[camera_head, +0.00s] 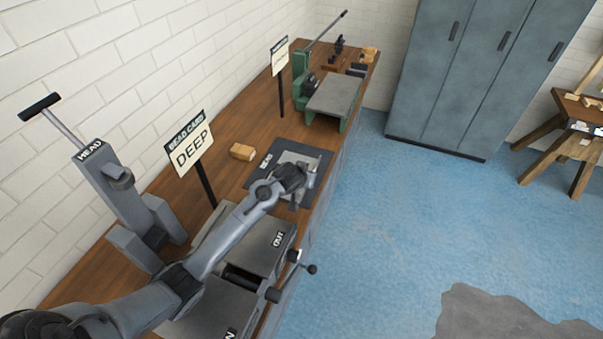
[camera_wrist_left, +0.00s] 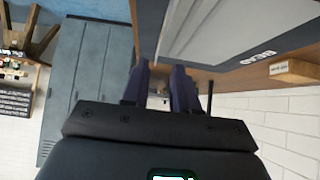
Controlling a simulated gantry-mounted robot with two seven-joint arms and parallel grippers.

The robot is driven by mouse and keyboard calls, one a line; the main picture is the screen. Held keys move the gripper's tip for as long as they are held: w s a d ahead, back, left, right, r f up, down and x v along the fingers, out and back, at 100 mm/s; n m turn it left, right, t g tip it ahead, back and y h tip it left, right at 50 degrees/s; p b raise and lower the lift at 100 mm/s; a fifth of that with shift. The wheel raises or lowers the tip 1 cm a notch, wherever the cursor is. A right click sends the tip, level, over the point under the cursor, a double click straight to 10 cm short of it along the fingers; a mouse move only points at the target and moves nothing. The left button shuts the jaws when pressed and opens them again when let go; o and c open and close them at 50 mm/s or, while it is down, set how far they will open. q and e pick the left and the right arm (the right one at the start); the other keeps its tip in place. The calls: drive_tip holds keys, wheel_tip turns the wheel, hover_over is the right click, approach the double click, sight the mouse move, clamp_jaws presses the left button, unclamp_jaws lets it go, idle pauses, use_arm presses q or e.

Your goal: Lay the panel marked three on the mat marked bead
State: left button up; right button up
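A light grey panel (camera_head: 305,160) lies on the dark mat marked BEAD (camera_head: 254,177) on the bench; no number on it can be read. The panel (camera_wrist_left: 215,28) also fills the top of the left wrist view, with the mat's BEAD label (camera_wrist_left: 258,56) beside it. My left gripper (camera_head: 294,203) is at the panel's near right edge, and its wrist hides part of the panel. In the left wrist view its two fingers (camera_wrist_left: 160,68) are apart with a visible gap, and the panel's edge is just beyond the tips. My right gripper is not in view.
A wooden block (camera_head: 242,152) sits behind the mat. A sign reading BEAD CARD DEEP (camera_head: 189,145) and a grey HEAD machine (camera_head: 125,195) stand left. Grey trays, one marked OUT (camera_head: 262,250), lie nearer. A green machine (camera_head: 302,82) stands farther along. Blue floor is right.

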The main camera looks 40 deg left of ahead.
use_arm(q)
drive_tip(key=shift+p+v, duration=0.45)
drive_tip(key=shift+v, duration=2.25)
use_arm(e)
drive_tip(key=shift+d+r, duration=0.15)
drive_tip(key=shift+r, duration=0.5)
